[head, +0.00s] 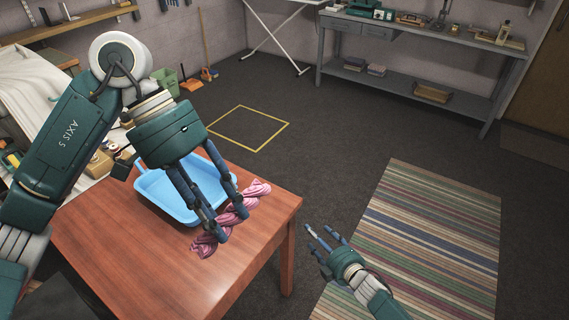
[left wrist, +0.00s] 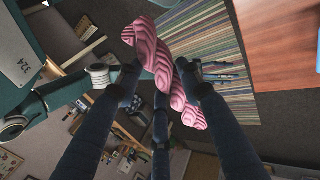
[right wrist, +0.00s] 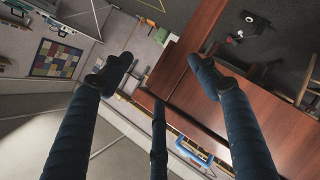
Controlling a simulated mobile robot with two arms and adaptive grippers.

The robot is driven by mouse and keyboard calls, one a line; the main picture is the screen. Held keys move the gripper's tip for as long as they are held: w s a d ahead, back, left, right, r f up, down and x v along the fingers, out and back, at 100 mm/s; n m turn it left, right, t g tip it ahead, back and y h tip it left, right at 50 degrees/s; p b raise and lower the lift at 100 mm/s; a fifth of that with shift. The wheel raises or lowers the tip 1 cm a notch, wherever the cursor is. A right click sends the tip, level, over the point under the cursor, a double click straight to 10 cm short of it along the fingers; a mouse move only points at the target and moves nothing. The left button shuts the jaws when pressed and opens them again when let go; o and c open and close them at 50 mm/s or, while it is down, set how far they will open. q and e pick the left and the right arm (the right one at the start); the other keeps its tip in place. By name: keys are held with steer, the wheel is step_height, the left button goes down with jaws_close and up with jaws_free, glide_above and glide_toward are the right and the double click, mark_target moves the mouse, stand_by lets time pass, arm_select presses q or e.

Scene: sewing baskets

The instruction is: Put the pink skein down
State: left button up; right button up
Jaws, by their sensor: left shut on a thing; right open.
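The pink skein (head: 258,190) is a twisted bundle of yarn. My left gripper (head: 232,222) is shut around its middle, with both ends sticking out. In the left wrist view the skein (left wrist: 150,48) lies across between the fingers. In the head view it appears over the red-brown table (head: 150,275), by the right side of the blue tray (head: 160,197). I cannot tell whether it touches the tabletop. My right gripper (head: 322,236) is open and empty, off the table's right edge; its spread fingers also show in the right wrist view (right wrist: 158,72).
The table's front and right parts are bare. A striped rug (head: 430,230) lies on the floor to the right. A yellow outlined square (head: 248,128) is on the floor behind. A grey workbench (head: 420,40) stands at the back wall. Small items lie left of the table.

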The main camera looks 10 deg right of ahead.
steer(key=w+a+r+n+y, duration=0.2)
steer(key=a+r+n+y, duration=0.3)
steer(key=r, duration=0.6)
steer(key=w+a+r+n+g+y, duration=0.1)
steer(key=w+a+r+n+y, duration=0.15)
steer(key=r+n, duration=0.65)
steer(key=w+a+r+n+y, duration=0.25)
steer(key=a+r+n, duration=0.2)
steer(key=r, duration=0.85)
arm_select(q)
steer(key=shift+w, duration=0.1)
arm_select(e)
step_height(320, 180, up, 17)
steer(key=n+g+h, duration=0.5)
steer(key=n+g, duration=0.6)
steer(key=n, duration=1.7)
glide_above(256, 198)
steer(key=w, duration=0.4)
steer(key=shift+w+d+f, duration=0.1)
steer(key=shift+d+f, duration=0.05)
steer(key=shift+d, duration=0.15)
arm_select(q)
steer(key=shift+a, duration=0.1)
arm_select(e)
steer(key=s+d+r+n+t+h, duration=0.2)
steer(key=s+d+h, duration=0.25)
steer(key=s, duration=0.35)
steer(key=shift+h, duration=0.25)
steer(key=x, duration=1.2)
steer(key=shift+w+a, duration=0.2)
